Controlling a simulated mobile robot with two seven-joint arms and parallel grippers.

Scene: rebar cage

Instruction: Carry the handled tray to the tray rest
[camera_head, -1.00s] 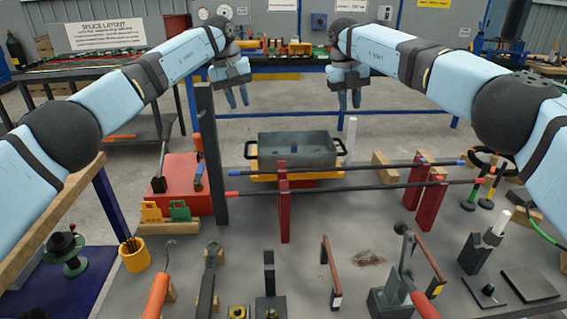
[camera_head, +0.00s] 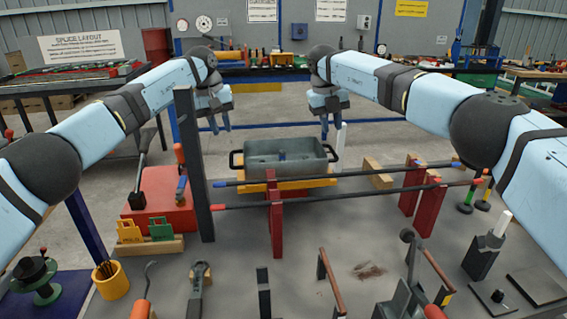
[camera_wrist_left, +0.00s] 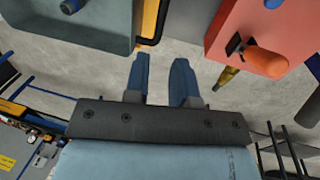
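The handled tray (camera_head: 308,168) is a grey open box with a dark handle at each end. It sits level behind the rods on a yellow support (camera_head: 315,184), and a small blue item shows inside it. My left gripper (camera_head: 219,123) is open and empty, above and behind the tray's left handle (camera_head: 235,159). My right gripper (camera_head: 331,127) is empty and looks open, above and behind the right handle. In the left wrist view, the tray (camera_wrist_left: 60,28) and its handle (camera_wrist_left: 157,22) lie apart from my spread left fingers (camera_wrist_left: 160,80). I cannot tell which thing is the tray rest.
Two long dark rods (camera_head: 345,196) cross in front of the tray on red uprights (camera_head: 276,225). A dark post (camera_head: 191,165) and a red box (camera_head: 160,200) stand left of it. Several tools cover the front of the table.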

